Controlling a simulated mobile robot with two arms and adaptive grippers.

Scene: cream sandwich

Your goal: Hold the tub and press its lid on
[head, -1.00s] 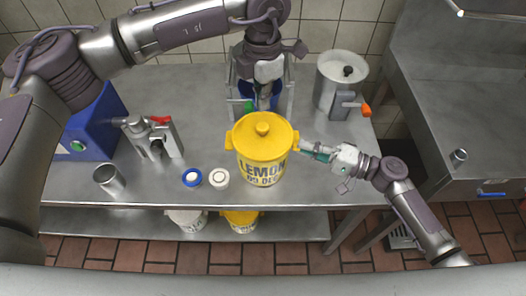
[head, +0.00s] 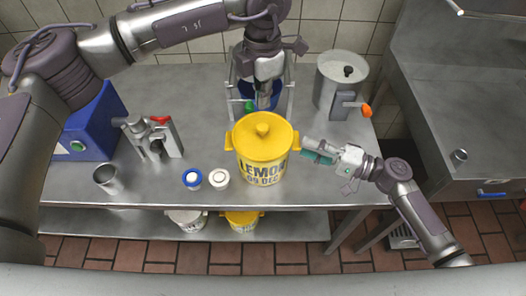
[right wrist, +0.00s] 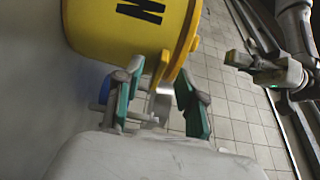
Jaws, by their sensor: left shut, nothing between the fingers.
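The yellow tub (head: 262,172), marked LEMON, stands upright near the front edge of the steel table. Its yellow lid (head: 262,135) with a round knob lies on top; I cannot tell whether it is fully seated. The tub also shows in the right wrist view (right wrist: 135,30), with a yellow side tab near my fingers. My right gripper (head: 312,151) is at the tub's right side. Its green-padded fingers (right wrist: 160,98) are apart with nothing gripped. My left gripper (head: 265,97) is shut and empty behind the tub, pointing down.
A metal frame (head: 289,92) stands behind the tub, around my left gripper. A steel pot (head: 340,80) is back right. A blue-capped jar (head: 192,180), a white jar (head: 219,179) and a steel cup (head: 106,178) stand left. More tubs (head: 243,222) are on the lower shelf.

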